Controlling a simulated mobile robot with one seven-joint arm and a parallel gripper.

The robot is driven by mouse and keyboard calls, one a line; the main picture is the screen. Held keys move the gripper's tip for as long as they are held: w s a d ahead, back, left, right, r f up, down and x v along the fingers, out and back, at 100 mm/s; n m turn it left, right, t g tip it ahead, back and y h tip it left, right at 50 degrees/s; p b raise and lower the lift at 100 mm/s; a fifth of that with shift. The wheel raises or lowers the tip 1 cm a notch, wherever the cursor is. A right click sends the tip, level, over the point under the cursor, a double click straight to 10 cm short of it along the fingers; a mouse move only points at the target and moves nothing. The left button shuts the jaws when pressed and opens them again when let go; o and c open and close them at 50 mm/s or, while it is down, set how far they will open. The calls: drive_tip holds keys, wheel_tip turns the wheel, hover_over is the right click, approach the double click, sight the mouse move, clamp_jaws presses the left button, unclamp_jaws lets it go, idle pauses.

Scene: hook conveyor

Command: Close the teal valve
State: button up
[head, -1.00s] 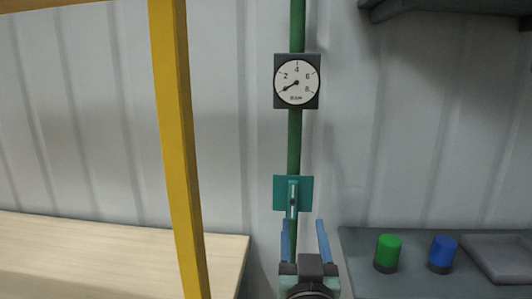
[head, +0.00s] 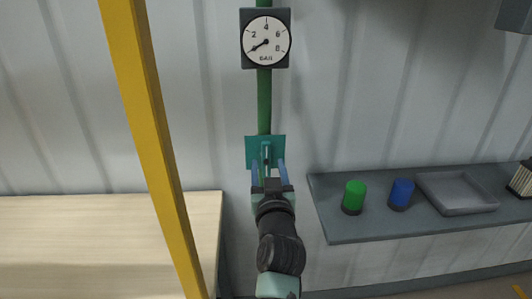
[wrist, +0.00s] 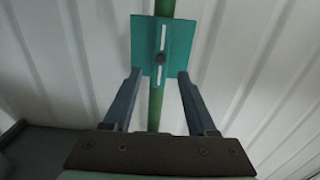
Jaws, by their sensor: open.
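The teal valve is a square teal plate (head: 251,147) on a green vertical pipe (head: 264,105). The plate also shows in the wrist view (wrist: 180,38). Its narrow, light-lined handle (wrist: 163,38) runs almost upright, in line with the pipe, with a dark pivot at the plate's middle. My gripper (head: 267,166) is open just below and in front of the plate. In the wrist view, the blue fingers of my gripper (wrist: 160,74) stand left and right of the handle's line, with a gap on each side. I cannot tell whether the fingertips reach past the handle's lower end.
A round pressure gauge (head: 266,40) above the valve has its needle below 2. A yellow post (head: 150,120) stands left, before a wooden table (head: 80,240).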

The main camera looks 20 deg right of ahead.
sight(266, 157)
drive_tip(key=shift+x, duration=2.85)
drive_tip(key=shift+c, duration=0.3)
clamp_jaws()
